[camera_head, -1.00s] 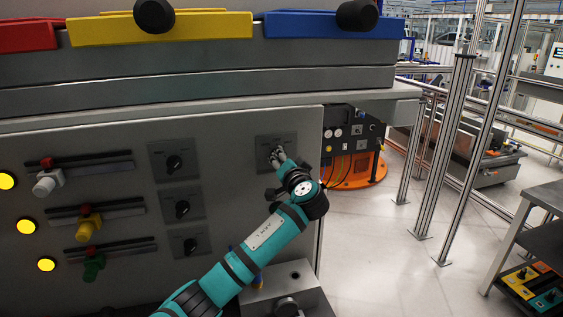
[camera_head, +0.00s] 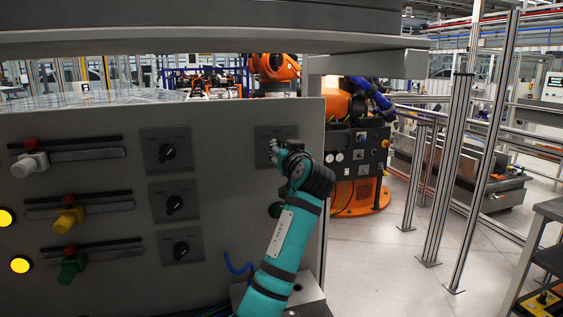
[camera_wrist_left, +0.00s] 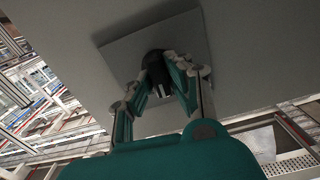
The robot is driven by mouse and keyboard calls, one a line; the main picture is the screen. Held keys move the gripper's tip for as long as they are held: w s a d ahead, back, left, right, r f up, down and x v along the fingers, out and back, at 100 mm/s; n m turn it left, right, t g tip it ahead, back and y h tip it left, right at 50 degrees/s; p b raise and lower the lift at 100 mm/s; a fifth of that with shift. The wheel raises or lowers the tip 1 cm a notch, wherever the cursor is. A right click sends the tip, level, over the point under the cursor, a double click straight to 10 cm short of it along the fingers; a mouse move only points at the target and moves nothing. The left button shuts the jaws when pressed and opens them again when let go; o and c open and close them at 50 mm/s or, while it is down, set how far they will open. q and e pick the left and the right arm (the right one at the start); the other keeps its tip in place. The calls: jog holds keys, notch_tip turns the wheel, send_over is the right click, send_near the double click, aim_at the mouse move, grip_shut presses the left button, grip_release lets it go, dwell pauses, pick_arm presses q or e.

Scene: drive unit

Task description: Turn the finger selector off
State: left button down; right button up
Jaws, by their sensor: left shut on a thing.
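The selector plate (camera_head: 285,132) is a dark square at the upper right of the grey panel. My left gripper (camera_head: 275,150) is at this plate and covers most of its knob in the head view. In the left wrist view the plate (camera_wrist_left: 125,50) carries a dark round selector knob (camera_wrist_left: 155,70). The two fingers of my left gripper (camera_wrist_left: 160,76) are closed around the knob from both sides. The knob's exact pointer position and the plate's label cannot be read. My right gripper is not in view.
Three similar rotary knobs, upper (camera_head: 167,152), middle (camera_head: 174,204) and lower (camera_head: 181,249), sit left of my arm. Sliders with white (camera_head: 30,165), yellow (camera_head: 68,220) and green (camera_head: 72,265) handles are further left. A grey ledge (camera_head: 200,40) overhangs above. Open floor lies right of the panel.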

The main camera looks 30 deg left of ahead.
pick_arm(q)
jog(key=shift+f+n+b, duration=0.1)
jog(key=shift+n+b, duration=0.2)
dwell(0.4)
jog(key=c, duration=1.3)
grip_release()
jog(key=v, duration=1.2)
